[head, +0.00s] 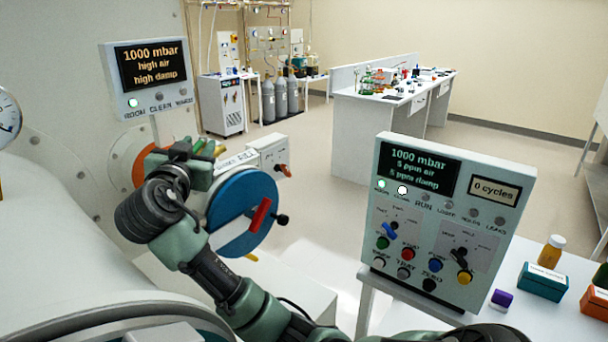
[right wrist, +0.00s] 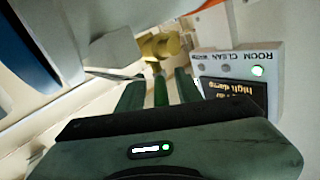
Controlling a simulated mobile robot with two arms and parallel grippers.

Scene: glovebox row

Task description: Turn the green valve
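My right gripper (head: 190,150) reaches to the port wall beside the large blue disc door. In the right wrist view its two dark green fingers (right wrist: 160,96) stand apart. A narrow green bar, which looks like the green valve's handle (right wrist: 160,90), shows between them, with a gap seeming to remain on each side. A brass-yellow valve body (right wrist: 160,46) is just beyond the fingertips. In the head view the gripper and wrist mostly hide the valve, and only a brassy piece (head: 207,146) shows. My left gripper is not in view.
A blue round door (head: 232,222) with a red handle (head: 261,214) is close to my right forearm. A gauge display (head: 149,75) is above the gripper.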

